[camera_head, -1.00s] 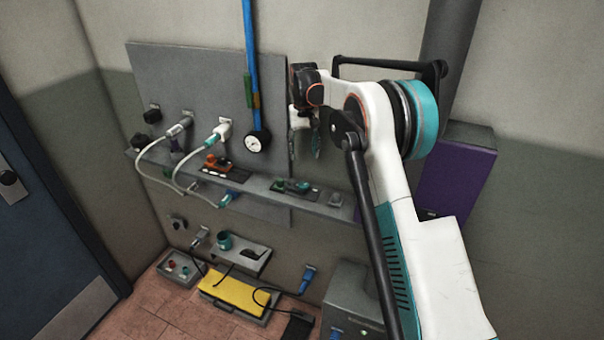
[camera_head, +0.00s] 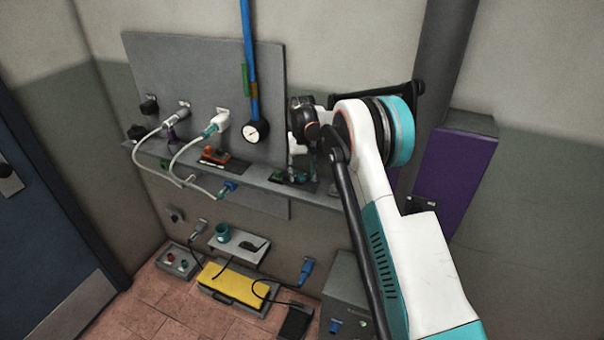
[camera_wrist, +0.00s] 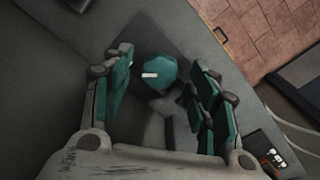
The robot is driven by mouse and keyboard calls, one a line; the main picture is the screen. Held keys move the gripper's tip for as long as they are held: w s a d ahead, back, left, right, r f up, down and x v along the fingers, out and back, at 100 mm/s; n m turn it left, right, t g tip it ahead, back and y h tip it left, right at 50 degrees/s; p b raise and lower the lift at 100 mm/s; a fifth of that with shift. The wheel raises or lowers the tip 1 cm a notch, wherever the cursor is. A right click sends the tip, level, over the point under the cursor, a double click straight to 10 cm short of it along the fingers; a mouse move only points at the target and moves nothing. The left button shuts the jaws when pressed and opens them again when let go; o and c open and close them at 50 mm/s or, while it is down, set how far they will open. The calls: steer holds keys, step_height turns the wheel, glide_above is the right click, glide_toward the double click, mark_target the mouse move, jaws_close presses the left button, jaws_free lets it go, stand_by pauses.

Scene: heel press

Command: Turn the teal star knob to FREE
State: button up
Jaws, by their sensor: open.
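The teal star knob (camera_wrist: 155,72) is in the upper middle of the wrist view, with a white pointer mark across its left part. It sits on a dark plate (camera_wrist: 150,40). My gripper (camera_wrist: 162,82) is open, with one teal-padded finger left of the knob and the other right of it. There is a gap on both sides and I see no contact. In the head view my gripper (camera_head: 300,160) points down over the right part of the grey shelf, partly covering the plate there. I cannot read a FREE label in either view.
A purple box (camera_head: 453,180) is right of my arm.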

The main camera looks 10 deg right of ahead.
steer(key=shift+f, duration=0.25)
jaws_close()
